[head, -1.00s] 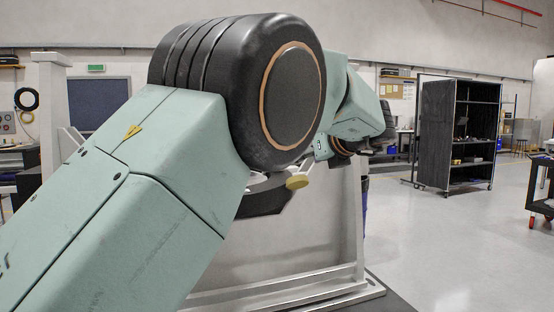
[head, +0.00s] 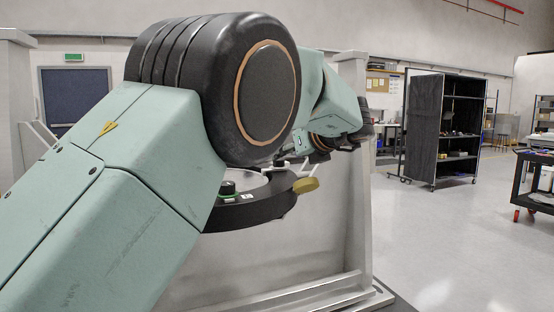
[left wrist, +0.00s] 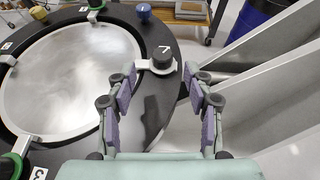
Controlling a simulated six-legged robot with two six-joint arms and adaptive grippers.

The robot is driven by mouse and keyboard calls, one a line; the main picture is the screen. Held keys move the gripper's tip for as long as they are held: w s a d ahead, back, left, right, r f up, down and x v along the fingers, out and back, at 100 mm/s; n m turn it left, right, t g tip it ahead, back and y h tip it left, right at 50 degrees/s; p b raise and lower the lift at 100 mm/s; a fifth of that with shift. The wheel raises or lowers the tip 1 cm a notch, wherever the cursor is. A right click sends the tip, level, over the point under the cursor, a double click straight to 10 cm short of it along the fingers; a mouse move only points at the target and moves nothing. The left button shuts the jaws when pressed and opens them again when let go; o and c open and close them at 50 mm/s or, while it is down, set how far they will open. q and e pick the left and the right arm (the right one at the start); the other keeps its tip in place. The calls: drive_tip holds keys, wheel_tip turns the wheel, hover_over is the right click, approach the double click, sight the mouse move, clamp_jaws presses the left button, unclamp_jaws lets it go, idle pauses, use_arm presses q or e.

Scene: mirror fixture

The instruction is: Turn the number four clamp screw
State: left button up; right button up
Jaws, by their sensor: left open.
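The round mirror (left wrist: 75,75) lies in a black ring (left wrist: 150,35) in the left wrist view. A clamp with a dark knob (left wrist: 162,59) sits on the ring, beside a white mark that I cannot read surely. My left gripper (left wrist: 160,88) is open and empty, its fingers apart with the knob just beyond and between their tips. Another clamp with a green-ringed knob (left wrist: 10,166) is at lower left, near a mark "3". In the head view my arm hides much of the ring (head: 250,213); a green-ringed knob (head: 228,188) shows on it. My right gripper is not in view.
An olive knob (head: 306,185) sticks out at the ring's right side. A pale frame post (head: 352,215) stands close on the right. A blue drum (left wrist: 253,17) is at the top of the left wrist view. The floor further right is clear.

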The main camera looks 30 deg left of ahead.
sight(281, 160)
use_arm(q)
drive_tip(key=x, duration=0.6)
drive_tip(key=shift+w+d+r, duration=0.1)
drive_tip(key=shift+w+d, duration=0.05)
drive_tip(key=shift+d, duration=0.3)
drive_tip(key=shift+a, duration=0.4)
drive_tip(key=c, duration=0.4)
drive_tip(key=shift+d, duration=0.2)
drive_tip(key=c, duration=0.4)
drive_tip(key=shift+a, duration=0.1)
clamp_jaws()
